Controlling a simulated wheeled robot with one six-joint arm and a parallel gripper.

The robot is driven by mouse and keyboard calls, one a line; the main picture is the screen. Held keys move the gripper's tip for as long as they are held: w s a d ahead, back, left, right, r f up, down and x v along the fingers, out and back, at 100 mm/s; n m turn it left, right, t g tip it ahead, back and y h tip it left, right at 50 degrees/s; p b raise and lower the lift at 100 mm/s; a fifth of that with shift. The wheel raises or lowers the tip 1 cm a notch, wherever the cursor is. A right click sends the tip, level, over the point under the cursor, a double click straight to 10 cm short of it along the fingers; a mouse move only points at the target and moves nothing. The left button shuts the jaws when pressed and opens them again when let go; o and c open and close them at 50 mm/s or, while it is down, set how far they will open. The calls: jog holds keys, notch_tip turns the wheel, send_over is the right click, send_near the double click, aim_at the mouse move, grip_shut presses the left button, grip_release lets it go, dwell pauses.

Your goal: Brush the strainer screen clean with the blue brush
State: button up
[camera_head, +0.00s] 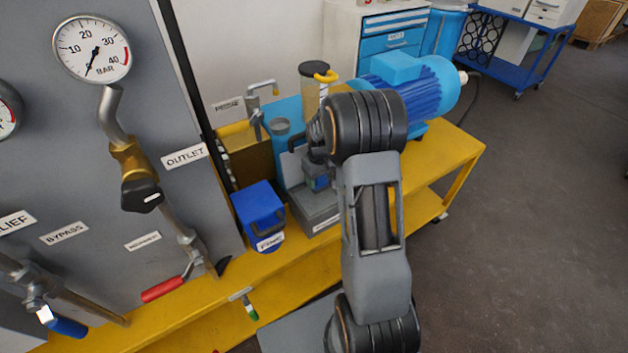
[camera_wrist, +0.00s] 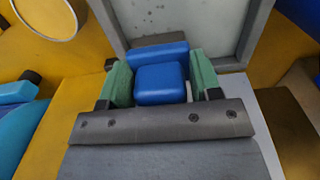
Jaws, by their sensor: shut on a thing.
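The blue brush (camera_wrist: 160,82) is between the green finger pads of my gripper (camera_wrist: 161,84) in the wrist view. My gripper is shut on it. The strainer screen (camera_wrist: 185,18) is a pale panel in a grey frame, just beyond the brush at the top of the wrist view. A few small dark specks show on its upper left part. The brush's underside and bristles are hidden, so I cannot tell whether they touch the screen. In the head view my arm covers much of this area, and the gripper is hard to make out there.
A blue box (camera_head: 258,212) with a label stands on the yellow bench (camera_head: 185,318), left of a grey labelled block (camera_head: 318,212). A blue motor (camera_head: 408,85) stands behind my arm. The grey panel (camera_head: 60,140) with gauge and valves borders the left. Open floor lies right.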

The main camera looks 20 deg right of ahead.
jog(key=shift+d, duration=0.2)
jog(key=shift+s+a+r, duration=0.1)
jog(key=shift+s+a, duration=0.6)
jog(key=shift+s, duration=0.15)
jog(key=shift+s+a+r, duration=0.1)
jog(key=shift+s+a, duration=0.55)
jog(key=shift+s, duration=0.2)
jog(key=shift+d+f, duration=0.1)
jog(key=shift+d, duration=0.05)
jog(key=shift+w+d+f, duration=0.1)
jog(key=shift+w+d, duration=0.05)
jog(key=shift+d, duration=1.2)
notch_tip(320, 180, up, 9)
jog(key=p, duration=0.6)
